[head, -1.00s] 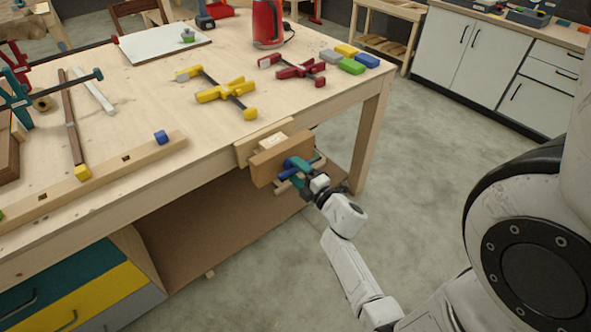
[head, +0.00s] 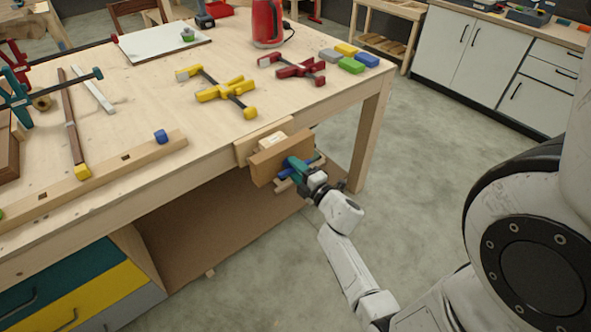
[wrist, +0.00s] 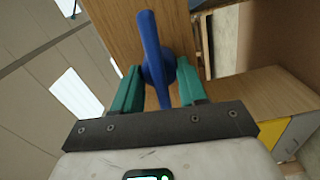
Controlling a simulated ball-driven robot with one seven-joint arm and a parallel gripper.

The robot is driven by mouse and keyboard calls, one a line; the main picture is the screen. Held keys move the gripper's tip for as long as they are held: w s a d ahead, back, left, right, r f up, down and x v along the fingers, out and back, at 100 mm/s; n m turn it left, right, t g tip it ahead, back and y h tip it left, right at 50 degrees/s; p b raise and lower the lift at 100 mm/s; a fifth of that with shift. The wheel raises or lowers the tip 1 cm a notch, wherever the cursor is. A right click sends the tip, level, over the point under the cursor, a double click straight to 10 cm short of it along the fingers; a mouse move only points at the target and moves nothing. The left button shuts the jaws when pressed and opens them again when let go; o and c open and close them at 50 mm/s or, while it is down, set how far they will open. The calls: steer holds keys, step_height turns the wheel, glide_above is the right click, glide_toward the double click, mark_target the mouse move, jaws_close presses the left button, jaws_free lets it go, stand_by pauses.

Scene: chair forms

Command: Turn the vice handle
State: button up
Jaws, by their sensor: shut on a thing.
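The wooden vice (head: 270,162) is mounted on the front edge of the workbench, with a block-like front jaw. Its blue handle (wrist: 152,35) is a flat bar with a round hub, and it runs up between my fingers in the wrist view. In the head view the handle (head: 283,173) is mostly hidden by my gripper (head: 296,168). My gripper, with teal fingers, is shut on the handle, one finger on each side, in the wrist view (wrist: 158,68).
The workbench (head: 225,120) carries a yellow clamp (head: 225,91), a red clamp (head: 292,67), coloured blocks (head: 351,65) and a red container (head: 267,22). A bench leg (head: 370,145) stands right of the vice. The floor in front is clear.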

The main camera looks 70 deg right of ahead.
steer(key=shift+r+m+p, duration=0.1)
steer(key=shift+m+p, duration=0.2)
steer(key=shift+m, duration=0.1)
steer(key=shift+c, duration=0.2)
steer(key=shift+m, duration=0.5)
steer(key=o, duration=1)
steer(key=shift+o, duration=0.2)
steer(key=b+v, duration=0.1)
steer(key=v, duration=0.9)
steer(key=shift+s+a, duration=0.3)
steer(key=shift+c, duration=0.2)
